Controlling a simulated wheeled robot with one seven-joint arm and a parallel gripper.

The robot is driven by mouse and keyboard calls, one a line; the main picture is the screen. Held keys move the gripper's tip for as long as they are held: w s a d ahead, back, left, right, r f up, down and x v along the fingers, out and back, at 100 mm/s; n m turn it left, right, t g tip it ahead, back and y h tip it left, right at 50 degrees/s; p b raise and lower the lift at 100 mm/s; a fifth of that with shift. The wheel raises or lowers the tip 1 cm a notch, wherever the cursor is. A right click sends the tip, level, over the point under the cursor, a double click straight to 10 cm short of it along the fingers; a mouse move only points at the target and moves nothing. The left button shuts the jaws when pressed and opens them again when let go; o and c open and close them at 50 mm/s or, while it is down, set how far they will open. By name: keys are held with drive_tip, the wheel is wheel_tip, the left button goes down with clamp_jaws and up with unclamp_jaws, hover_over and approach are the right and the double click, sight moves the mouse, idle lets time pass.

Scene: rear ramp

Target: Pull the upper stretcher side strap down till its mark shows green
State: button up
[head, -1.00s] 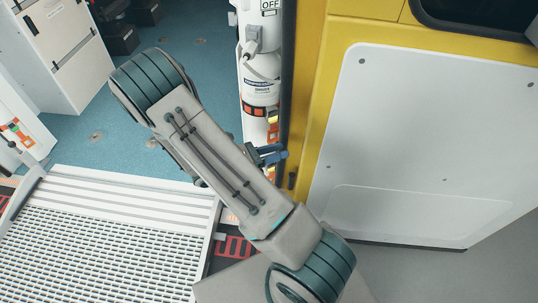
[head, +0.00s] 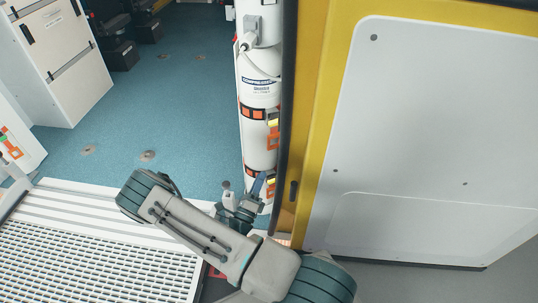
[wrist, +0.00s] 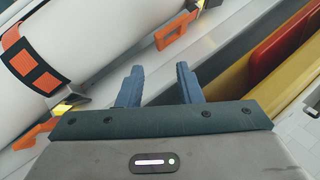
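A white cylinder (head: 258,95) stands upright by the door edge, circled by two orange-and-black straps. The upper strap (head: 253,113) has a yellow piece (head: 272,122) and an orange tab (head: 272,141) at its right side. The lower strap (head: 252,170) is partly hidden by my gripper (head: 259,187). In the wrist view my gripper (wrist: 160,88) is open, with nothing between its blue fingers. One orange-and-black strap (wrist: 30,60) shows at left there, with an orange tab (wrist: 36,133); another orange tab (wrist: 175,30) is beyond the fingers. I see no green mark.
A yellow door frame (head: 320,120) and white panel (head: 430,130) stand close on the right. A ribbed ramp (head: 90,255) is at lower left. The blue floor (head: 190,110) left of the cylinder is mostly clear. In the wrist view a red object (wrist: 285,50) lies at right.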

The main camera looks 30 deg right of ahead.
drive_tip(key=b+x, duration=0.2)
drive_tip(key=x, duration=0.8)
drive_tip(key=shift+w+d, duration=0.15)
drive_tip(key=shift+d, duration=0.05)
clamp_jaws()
